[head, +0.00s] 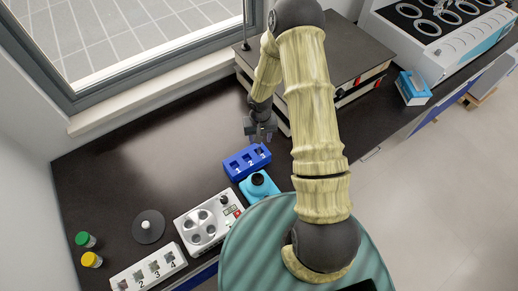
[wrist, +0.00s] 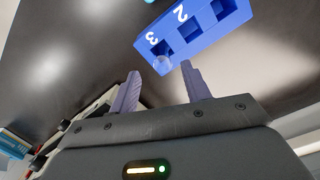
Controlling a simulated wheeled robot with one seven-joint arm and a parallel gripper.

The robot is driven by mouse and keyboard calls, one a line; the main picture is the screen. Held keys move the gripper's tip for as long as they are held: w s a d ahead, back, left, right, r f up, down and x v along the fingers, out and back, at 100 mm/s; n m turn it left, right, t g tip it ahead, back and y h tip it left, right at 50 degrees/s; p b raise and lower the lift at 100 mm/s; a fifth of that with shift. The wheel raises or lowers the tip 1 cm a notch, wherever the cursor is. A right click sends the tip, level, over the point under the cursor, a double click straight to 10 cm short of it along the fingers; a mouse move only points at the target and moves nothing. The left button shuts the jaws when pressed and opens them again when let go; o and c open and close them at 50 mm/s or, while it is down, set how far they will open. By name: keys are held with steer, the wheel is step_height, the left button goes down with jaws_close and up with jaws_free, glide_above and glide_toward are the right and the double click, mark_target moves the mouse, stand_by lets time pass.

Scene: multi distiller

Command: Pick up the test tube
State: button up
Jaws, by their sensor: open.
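A blue rack (head: 240,164) with numbered square slots stands on the dark bench, and it also shows at the top of the wrist view (wrist: 203,38). A clear, rounded test tube (wrist: 162,65) sits in the slot marked 3 in the wrist view. Only its top end shows; the rest is hidden in the rack. In the head view the tube is too small to make out clearly. My gripper (head: 260,132) is just above and behind the rack's slot 3 end. In the wrist view my gripper (wrist: 160,72) is open and empty, and the tube's end appears between its fingertips.
A blue device (head: 258,187) stands just in front of the rack. A white device with round wells (head: 205,222), a white numbered rack (head: 148,270) and a round dark plate (head: 148,228) are left. A large dark-topped box (head: 345,45) is behind my arm. Bench left of the rack is clear.

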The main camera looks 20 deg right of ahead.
mark_target(259, 147)
steer(key=shift+f, duration=0.65)
steer(key=shift+w+a+f+p, duration=0.1)
steer(key=shift+f+p, duration=0.65)
steer(key=shift+f, duration=0.55)
steer(key=shift+a+f+p, duration=0.1)
steer(key=shift+f+p, duration=0.6)
steer(key=shift+f, duration=0.6)
steer(key=shift+c, duration=0.4)
jaws_close()
